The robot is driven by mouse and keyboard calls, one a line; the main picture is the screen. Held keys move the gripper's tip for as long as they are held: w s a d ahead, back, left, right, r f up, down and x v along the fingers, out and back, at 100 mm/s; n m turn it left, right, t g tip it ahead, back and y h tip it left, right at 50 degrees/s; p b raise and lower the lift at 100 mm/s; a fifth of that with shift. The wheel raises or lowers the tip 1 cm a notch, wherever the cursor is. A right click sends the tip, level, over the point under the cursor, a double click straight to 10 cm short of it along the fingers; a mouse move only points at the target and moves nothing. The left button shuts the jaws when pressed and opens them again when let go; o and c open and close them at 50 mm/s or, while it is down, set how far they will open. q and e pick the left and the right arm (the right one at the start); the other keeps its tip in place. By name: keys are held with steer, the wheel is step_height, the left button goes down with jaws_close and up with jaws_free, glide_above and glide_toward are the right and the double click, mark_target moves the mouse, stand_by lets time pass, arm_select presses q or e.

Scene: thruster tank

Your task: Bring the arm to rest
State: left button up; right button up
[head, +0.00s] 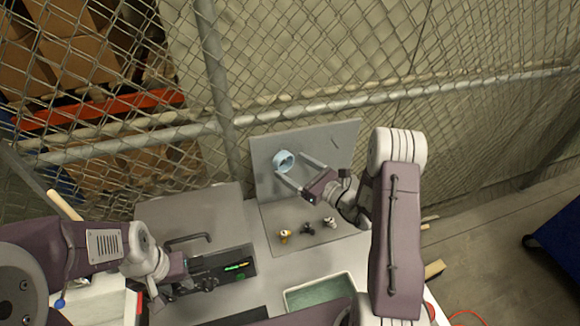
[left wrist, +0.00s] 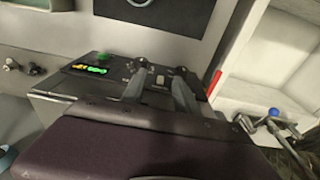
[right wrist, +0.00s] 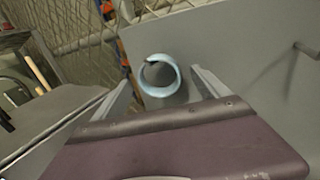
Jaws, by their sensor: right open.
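My right gripper (head: 292,170) is open in front of the upright grey panel. A light-blue ring (head: 284,160) is at the panel just beyond its fingertips. In the right wrist view the ring (right wrist: 171,97) shows between the two spread fingers (right wrist: 160,88), with visible gaps on both sides; I cannot tell how it is held up. My left gripper (head: 178,288) is low over a black control box (head: 238,262) with a lit green display. In the left wrist view its fingers (left wrist: 160,82) are apart with nothing between them, and the box top (left wrist: 88,70) lies beyond.
Several small fittings (head: 308,229) stand on the grey board below the panel. A tray with a green inside (head: 320,291) is at the front. A bare peg (right wrist: 306,49) sticks out of the panel. A chain-link fence (head: 300,50) closes off the back.

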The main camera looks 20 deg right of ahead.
steer(key=b+v, duration=0.1)
steer(key=v, duration=0.6)
steer(key=shift+b, duration=0.3)
steer(key=shift+s, duration=0.15)
